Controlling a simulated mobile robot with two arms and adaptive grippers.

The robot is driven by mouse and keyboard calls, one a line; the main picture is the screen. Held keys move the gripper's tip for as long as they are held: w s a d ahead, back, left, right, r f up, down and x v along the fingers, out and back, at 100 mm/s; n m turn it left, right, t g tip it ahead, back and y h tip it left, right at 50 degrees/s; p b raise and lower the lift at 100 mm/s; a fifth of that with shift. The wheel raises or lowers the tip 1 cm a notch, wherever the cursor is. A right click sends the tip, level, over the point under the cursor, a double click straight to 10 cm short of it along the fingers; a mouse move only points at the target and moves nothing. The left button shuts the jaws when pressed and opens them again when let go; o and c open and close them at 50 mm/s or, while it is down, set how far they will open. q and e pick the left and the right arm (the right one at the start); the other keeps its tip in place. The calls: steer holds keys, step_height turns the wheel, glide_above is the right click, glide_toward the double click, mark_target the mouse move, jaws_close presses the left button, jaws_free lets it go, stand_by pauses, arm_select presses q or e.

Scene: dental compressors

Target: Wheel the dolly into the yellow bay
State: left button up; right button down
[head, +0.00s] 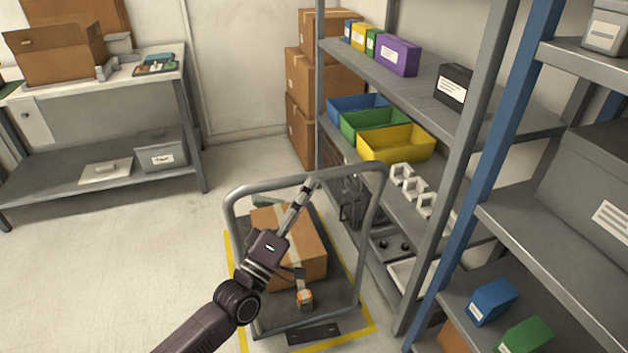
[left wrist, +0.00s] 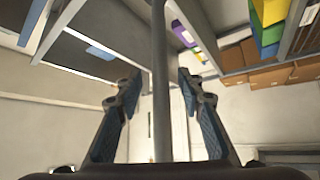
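The grey dolly (head: 359,277) stands beside the right-hand shelving, its tubular push handle (head: 262,187) rising toward me. My left gripper (head: 312,182) is at the handle's top bar. In the left wrist view the fingers (left wrist: 158,92) are spread either side of the bar (left wrist: 160,45), with gaps showing. My right gripper is not in view.
Shelving with bins (head: 395,146) runs close along the dolly's right. Stacked cartons (head: 304,131) stand behind it by the wall. A workbench (head: 100,176) stands at the left. Floor (head: 130,270) left of the dolly is clear.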

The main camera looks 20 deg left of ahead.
arm_select(q)
steer(key=v, duration=0.8)
steer(key=shift+d, duration=0.1)
